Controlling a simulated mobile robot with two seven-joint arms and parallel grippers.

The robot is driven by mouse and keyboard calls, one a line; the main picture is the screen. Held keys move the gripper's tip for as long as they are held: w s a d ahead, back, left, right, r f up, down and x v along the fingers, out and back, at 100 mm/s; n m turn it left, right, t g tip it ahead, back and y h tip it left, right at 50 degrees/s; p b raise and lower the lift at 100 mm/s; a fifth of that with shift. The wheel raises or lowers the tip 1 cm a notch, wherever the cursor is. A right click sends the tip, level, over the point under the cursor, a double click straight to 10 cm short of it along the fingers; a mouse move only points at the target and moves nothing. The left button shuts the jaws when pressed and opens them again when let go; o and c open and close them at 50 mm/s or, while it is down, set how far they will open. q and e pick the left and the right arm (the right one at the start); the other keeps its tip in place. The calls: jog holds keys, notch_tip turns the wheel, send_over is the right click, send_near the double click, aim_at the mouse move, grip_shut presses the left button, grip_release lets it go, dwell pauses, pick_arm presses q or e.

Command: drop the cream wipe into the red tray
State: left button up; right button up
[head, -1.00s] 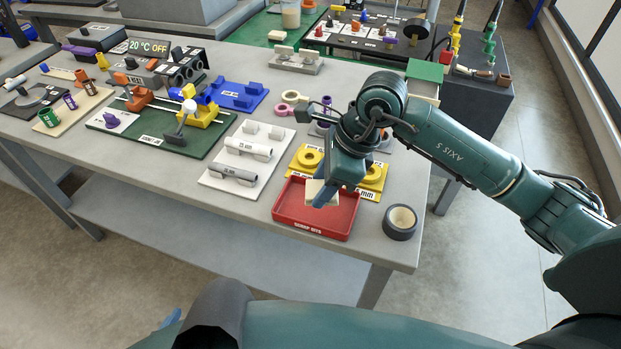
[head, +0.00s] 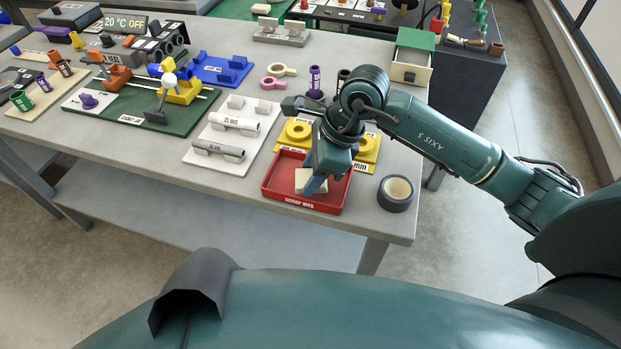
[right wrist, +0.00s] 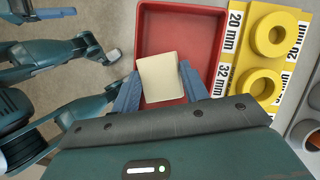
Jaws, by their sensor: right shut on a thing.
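The cream wipe (head: 306,178) is a pale, flat square piece. It also shows in the right wrist view (right wrist: 161,78), between the two blue fingers. My right gripper (head: 316,184) is shut on it, low over the red tray (head: 271,184), inside the outline of its rim. The tray also shows in the right wrist view (right wrist: 180,18); its floor looks otherwise empty. I cannot tell whether the wipe touches the tray floor. Part of my left arm shows at the upper left of the right wrist view, with a blue finger of my left gripper (right wrist: 52,13); its opening is unclear.
A dark tape roll (head: 395,193) stands just right of the tray. Yellow ring holders (head: 368,150) lie right behind it. A white board with pipe pieces (head: 215,157) is to the left. The table's front edge is close to the tray.

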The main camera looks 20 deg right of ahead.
jog(key=o, duration=1)
jog(key=shift+c, duration=0.2)
jog(key=shift+r, duration=0.1)
jog(key=b+v, duration=0.1)
jog(key=v, duration=1.2)
jog(key=shift+s+d, duration=0.1)
